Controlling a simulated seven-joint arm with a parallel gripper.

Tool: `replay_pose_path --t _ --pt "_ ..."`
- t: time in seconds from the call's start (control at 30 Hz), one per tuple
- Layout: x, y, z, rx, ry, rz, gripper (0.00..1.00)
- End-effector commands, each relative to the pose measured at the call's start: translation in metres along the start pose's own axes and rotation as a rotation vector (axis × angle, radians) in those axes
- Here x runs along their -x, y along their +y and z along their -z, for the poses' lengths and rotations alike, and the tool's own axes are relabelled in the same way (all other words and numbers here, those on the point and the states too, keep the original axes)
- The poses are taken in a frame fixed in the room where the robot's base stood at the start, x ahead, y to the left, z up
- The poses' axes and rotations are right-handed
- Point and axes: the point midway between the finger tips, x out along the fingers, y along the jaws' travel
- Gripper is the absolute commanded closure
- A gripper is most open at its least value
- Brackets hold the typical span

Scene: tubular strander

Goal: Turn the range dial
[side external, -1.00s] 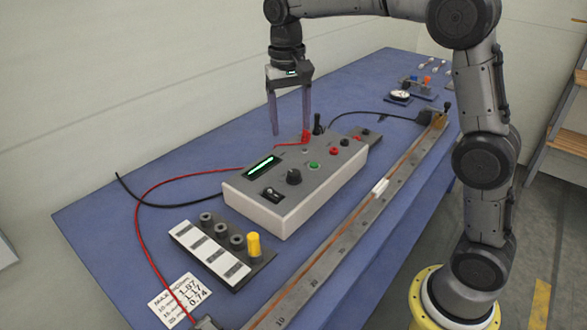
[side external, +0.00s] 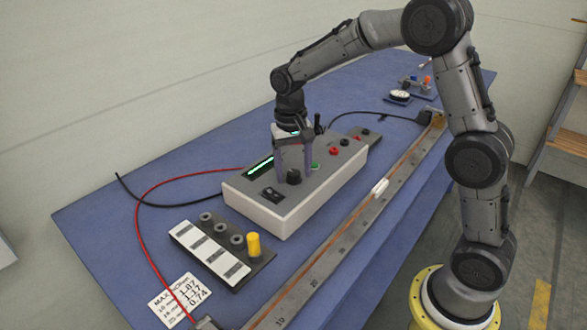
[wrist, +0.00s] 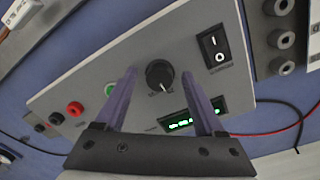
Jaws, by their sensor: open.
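The range dial is a black round knob (side external: 293,177) on top of the pale grey instrument box (side external: 275,215). In the wrist view the dial (wrist: 160,74) has a white pointer line and sits between and beyond the fingertips. My gripper (side external: 294,172) is open above the box, with its purple fingers pointing down around the dial. The wrist view also shows my gripper (wrist: 163,85) with one finger on each side of the dial and a gap to each. Whether the fingertips are at the dial's height is hard to tell.
The box carries a green display (wrist: 180,122), a rocker switch (wrist: 213,46), a green button (wrist: 110,88) and red and black terminals. A holder with a yellow cylinder (side external: 254,245) stands in front. A long ruler rail (side external: 330,265) runs to the right. A red cable curves left.

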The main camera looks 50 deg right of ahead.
Motion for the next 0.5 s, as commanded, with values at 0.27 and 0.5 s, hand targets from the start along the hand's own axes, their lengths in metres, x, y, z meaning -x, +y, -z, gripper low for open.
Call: replay_pose_path --t 0.27,0.5 --pt "0.0002 0.0000 -0.0001 0.000 0.000 0.000 0.51" --pt "0.0004 -0.0001 -0.0001 0.000 0.000 0.000 0.94"
